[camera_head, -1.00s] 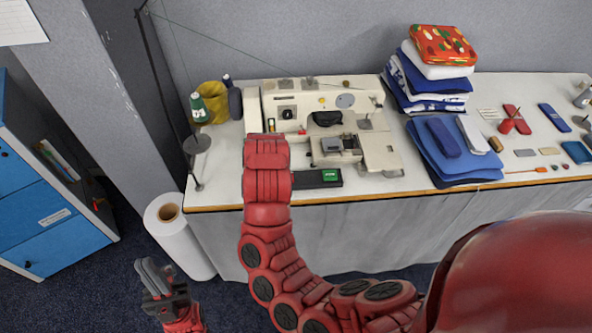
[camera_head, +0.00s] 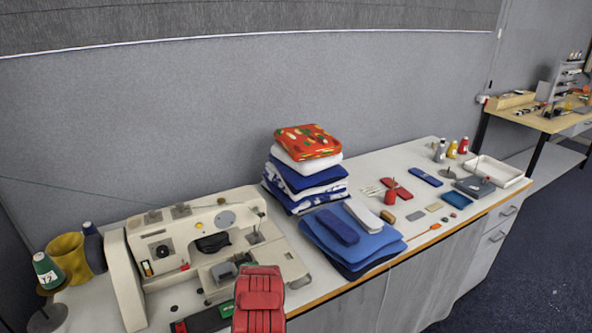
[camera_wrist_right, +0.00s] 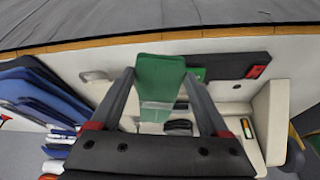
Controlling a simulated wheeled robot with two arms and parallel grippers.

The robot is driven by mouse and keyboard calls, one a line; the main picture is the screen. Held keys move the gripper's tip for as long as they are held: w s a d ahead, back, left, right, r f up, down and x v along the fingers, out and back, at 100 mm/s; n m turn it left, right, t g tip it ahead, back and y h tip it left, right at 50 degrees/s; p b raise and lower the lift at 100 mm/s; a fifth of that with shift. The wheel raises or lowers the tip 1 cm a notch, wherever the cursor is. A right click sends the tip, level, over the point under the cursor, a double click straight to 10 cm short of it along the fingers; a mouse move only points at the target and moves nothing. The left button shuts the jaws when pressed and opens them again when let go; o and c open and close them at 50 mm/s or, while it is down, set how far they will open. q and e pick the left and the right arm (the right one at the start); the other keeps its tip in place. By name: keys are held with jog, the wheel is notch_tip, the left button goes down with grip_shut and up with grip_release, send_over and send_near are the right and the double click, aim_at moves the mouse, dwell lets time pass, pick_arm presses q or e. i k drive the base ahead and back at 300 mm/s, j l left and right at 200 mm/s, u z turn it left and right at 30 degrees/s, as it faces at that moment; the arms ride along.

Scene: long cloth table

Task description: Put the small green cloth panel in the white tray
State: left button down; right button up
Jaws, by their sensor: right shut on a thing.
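The small green cloth panel (camera_wrist_right: 160,78) is between the fingers of my right gripper (camera_wrist_right: 159,74) in the wrist view. The gripper is shut on it, near the table's front edge beside the sewing machine. In the head view, the red end of my right arm shows at the bottom, but the gripper and held panel cannot be made out. The white tray (camera_head: 481,168) is at the far right end of the table, well apart from my right arm. My left gripper is not in view.
The sewing machine (camera_head: 163,252) stands at the left. A stack of folded cloth (camera_head: 310,172) and blue folded cloths (camera_head: 372,246) lie between it and the tray. A grey box (camera_head: 474,187) sits beside the tray. Another green patch (camera_wrist_right: 198,73) lies on a dark strip (camera_wrist_right: 228,66).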

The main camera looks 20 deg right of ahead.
aim_at(491, 173)
jog(key=i+l+z, duration=0.1)
jog(key=z, duration=0.4)
jog(key=i+l+z, duration=0.15)
jog(key=z, duration=0.3)
jog(key=i+l+z, duration=0.1)
jog(key=z, duration=0.4)
jog(key=i+z, duration=0.2)
jog(key=z, duration=0.3)
jog(key=i+l+z, duration=0.35)
jog(key=i, duration=0.6)
jog(key=i+z, duration=0.3)
jog(key=i, duration=0.7)
jog(key=i+l+u, duration=0.15)
jog(key=i, duration=1.4)
jog(key=i+u, duration=0.35)
jog(key=i+l+u, duration=0.15)
jog(key=u, duration=0.2)
jog(key=i+u, duration=0.1)
jog(key=u, duration=0.75)
jog(key=i+l+u, duration=0.1)
jog(key=u, duration=0.3)
jog(key=l+u, duration=0.1)
jog(key=u, duration=0.3)
jog(key=i+l+u, duration=0.1)
jog(key=u, duration=0.3)
